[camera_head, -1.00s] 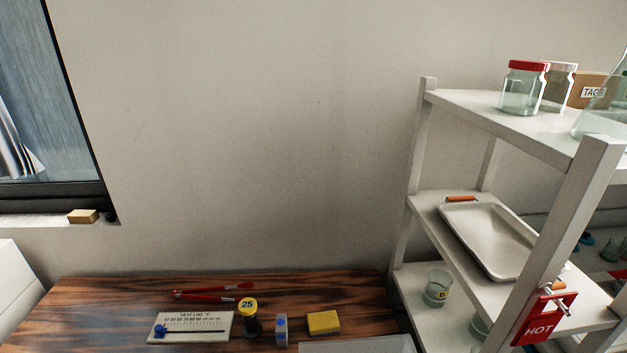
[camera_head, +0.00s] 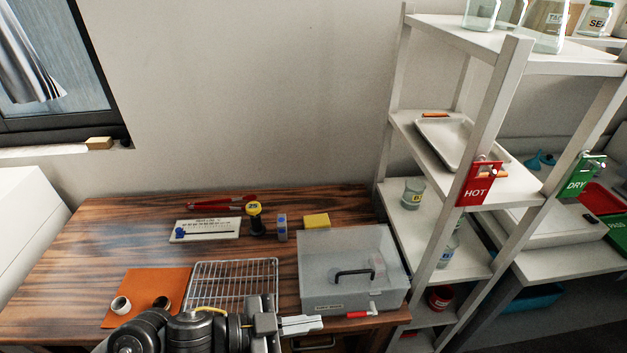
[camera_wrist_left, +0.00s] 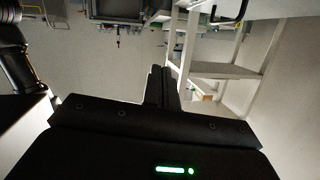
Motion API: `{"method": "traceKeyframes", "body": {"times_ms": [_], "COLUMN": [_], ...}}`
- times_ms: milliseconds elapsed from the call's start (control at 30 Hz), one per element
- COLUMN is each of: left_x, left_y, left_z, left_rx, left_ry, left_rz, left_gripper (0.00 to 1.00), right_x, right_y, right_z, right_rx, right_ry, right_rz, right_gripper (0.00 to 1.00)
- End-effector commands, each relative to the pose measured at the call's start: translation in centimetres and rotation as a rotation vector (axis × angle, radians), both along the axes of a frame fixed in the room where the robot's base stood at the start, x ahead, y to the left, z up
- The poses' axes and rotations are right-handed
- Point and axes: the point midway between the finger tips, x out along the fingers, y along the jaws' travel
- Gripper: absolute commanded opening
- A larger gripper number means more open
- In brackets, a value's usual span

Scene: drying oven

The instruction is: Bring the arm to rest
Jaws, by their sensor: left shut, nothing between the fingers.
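My left arm (camera_head: 185,332) lies low across the bottom of the head view, in front of the wooden table. Its gripper (camera_head: 318,323) points right, shut and empty, near the front of the grey lidded box (camera_head: 350,250). In the left wrist view the two dark fingers (camera_wrist_left: 160,86) are together with nothing between them. My right gripper does not show in the head view.
A wire rack (camera_head: 235,280) and an orange mat (camera_head: 150,290) lie on the wooden table (camera_head: 100,240) close behind my left arm. A red-tipped handle (camera_head: 365,315) sticks out at the table's front. A white shelf unit (camera_head: 460,210) stands at right.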

Motion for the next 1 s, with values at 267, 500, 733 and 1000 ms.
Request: {"method": "traceKeyframes", "body": {"times_ms": [267, 500, 733, 1000], "left_x": [3.2, 4.9, -0.3, -9.0], "left_y": [1.9, 8.5, 17.5, 22.8], "left_z": [-0.6, -4.8, -12.0, -16.5], "left_rx": [0.015, 0.16, 0.429, 0.646], "left_ry": [0.006, 0.152, 0.479, 0.812], "left_rz": [0.298, 0.701, 1.021, 1.14], "left_gripper": [0.0, 0.0, 0.0, 0.0], "right_x": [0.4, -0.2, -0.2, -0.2], "right_y": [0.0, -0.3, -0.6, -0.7], "right_z": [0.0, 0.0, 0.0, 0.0], "right_rx": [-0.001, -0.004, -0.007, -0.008], "right_ry": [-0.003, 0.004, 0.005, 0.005], "right_rz": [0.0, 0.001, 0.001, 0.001], "right_gripper": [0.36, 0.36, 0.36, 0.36]}}
